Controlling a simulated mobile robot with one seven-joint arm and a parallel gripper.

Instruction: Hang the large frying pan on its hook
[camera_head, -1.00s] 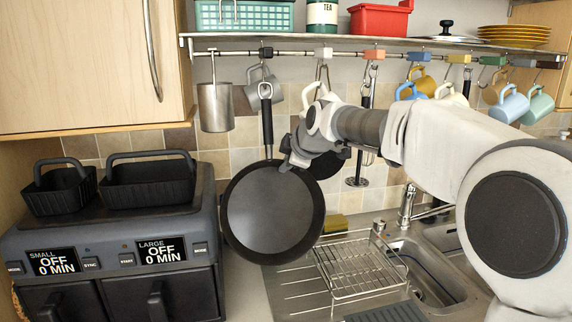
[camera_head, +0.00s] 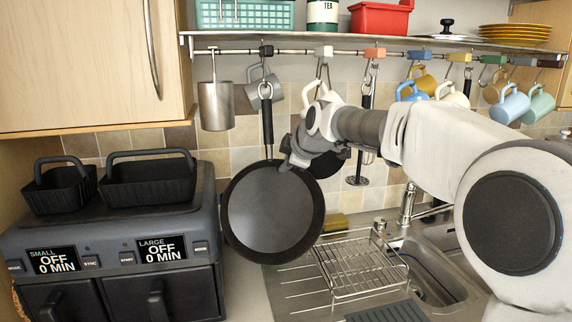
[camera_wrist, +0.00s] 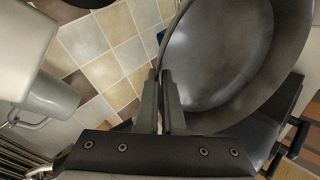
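The large frying pan (camera_head: 272,215), dark with a grey base, hangs upright in front of the tiled wall, its handle (camera_head: 267,125) pointing up. The ring at the handle's top is at the black-clipped hook (camera_head: 266,54) on the rail. I cannot tell whether the ring is around the hook or just in front of it. My gripper (camera_head: 288,164) is at the pan's upper right rim. In the wrist view, its fingers (camera_wrist: 161,85) are nearly together at the rim of the pan (camera_wrist: 225,50), and appear shut on it.
A steel pot (camera_head: 215,105) hangs left of the handle, and a grey mug (camera_head: 262,85) is close behind it. A smaller dark pan (camera_head: 326,165) is behind my gripper. The air fryer (camera_head: 110,245) stands left, the dish rack (camera_head: 360,268) and sink right.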

